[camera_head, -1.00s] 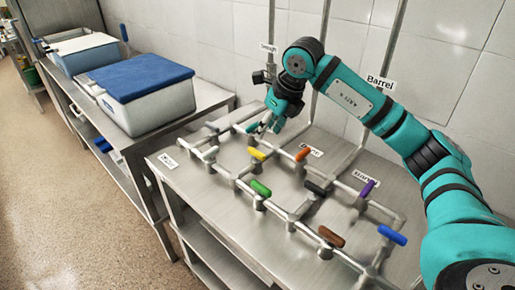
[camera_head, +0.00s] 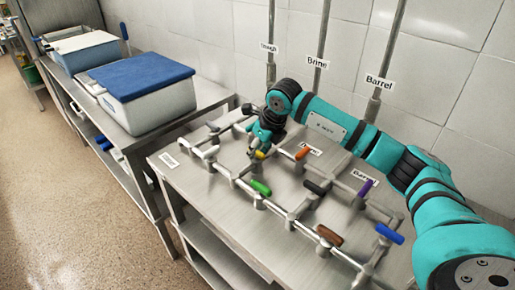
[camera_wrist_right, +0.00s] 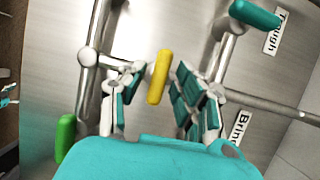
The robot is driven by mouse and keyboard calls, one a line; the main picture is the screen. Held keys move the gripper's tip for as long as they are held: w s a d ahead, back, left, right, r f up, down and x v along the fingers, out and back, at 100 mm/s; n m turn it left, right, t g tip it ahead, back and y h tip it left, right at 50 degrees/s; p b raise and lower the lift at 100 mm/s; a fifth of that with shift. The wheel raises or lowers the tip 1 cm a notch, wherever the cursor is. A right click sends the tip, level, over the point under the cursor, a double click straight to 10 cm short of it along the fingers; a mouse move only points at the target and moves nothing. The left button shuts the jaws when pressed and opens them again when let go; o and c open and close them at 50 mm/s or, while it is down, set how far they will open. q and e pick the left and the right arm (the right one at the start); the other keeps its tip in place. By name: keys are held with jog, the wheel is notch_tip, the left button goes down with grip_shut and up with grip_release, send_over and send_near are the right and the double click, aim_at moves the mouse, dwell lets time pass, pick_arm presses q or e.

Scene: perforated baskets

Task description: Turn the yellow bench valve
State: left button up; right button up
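The yellow bench valve handle (camera_wrist_right: 158,78) lies between the two open fingers of my right gripper (camera_wrist_right: 150,88) in the right wrist view, with a gap on each side. In the head view only a bit of the yellow handle (camera_head: 260,155) shows under my right gripper (camera_head: 258,146), which partly hides it. The fingers stand apart and hold nothing. My left gripper is not in view.
Other valve handles sit on the bench pipes: green (camera_head: 261,187), orange (camera_head: 303,153), black (camera_head: 315,187), purple (camera_head: 366,187), brown (camera_head: 330,235), blue (camera_head: 389,233) and teal (camera_wrist_right: 254,13). Vertical pipes rise along the wall behind. A blue-lidded bin (camera_head: 143,95) stands on the left table.

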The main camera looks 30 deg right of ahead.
grip_shut()
jog(key=shift+n, duration=0.3)
jog(key=shift+n+y+b, duration=0.5)
jog(key=shift+n+b, duration=0.1)
jog(key=shift+n, duration=0.3)
jog(key=n+g+y+b, duration=0.1)
jog(key=n, duration=0.2)
jog(key=shift+w+d+n, duration=0.1)
jog(key=shift+n, duration=0.2)
jog(key=n+g, duration=0.1)
jog(key=n, duration=0.2)
jog(key=n+g+y+b, duration=0.1)
jog(key=n, duration=0.2)
jog(key=shift+w+r, duration=0.1)
jog(key=shift+w, duration=0.05)
jog(key=n+g, duration=0.1)
jog(key=n, duration=0.2)
jog(key=n+g, duration=0.1)
jog(key=n, duration=0.1)
jog(key=shift+n+g+b, duration=0.3)
jog(key=shift+n+b, duration=0.1)
